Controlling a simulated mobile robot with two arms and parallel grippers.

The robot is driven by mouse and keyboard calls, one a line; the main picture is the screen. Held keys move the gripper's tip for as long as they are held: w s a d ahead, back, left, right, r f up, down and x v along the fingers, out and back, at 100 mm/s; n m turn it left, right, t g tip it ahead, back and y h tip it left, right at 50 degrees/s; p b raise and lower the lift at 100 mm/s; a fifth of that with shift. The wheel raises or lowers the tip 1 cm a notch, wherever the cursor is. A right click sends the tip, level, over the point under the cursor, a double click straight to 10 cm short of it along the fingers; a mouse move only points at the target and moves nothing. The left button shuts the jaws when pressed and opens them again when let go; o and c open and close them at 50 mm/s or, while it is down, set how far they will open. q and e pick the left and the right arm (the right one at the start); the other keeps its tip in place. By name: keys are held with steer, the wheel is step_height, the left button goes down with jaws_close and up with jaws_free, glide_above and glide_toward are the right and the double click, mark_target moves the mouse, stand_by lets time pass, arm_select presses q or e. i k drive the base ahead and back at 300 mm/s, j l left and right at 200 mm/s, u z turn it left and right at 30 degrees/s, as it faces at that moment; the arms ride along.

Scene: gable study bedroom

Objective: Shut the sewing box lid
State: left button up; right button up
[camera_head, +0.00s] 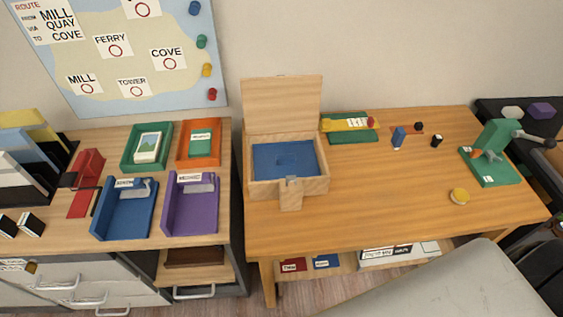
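The sewing box is a light wooden box (318,186) at the left end of the wooden table. Its lid (283,103) stands open, roughly upright at the back edge. The inside (284,160) is blue. A wooden tab (290,198) with a small grey piece on top is at the front of the box. Neither of my grippers shows in the head view.
A green and yellow item (349,126) lies right of the box near the back. Trays, including a purple one (191,217), fill the left desk. The table's front middle is clear.

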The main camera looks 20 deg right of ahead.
mark_target(284, 103)
steer(key=i+j+z, duration=0.15)
steer(key=j, duration=0.25)
steer(key=i+j+z, duration=0.1)
steer(key=j, duration=0.25)
steer(key=i+j+z, duration=0.15)
steer(key=j, duration=0.3)
steer(key=k+l, duration=0.05)
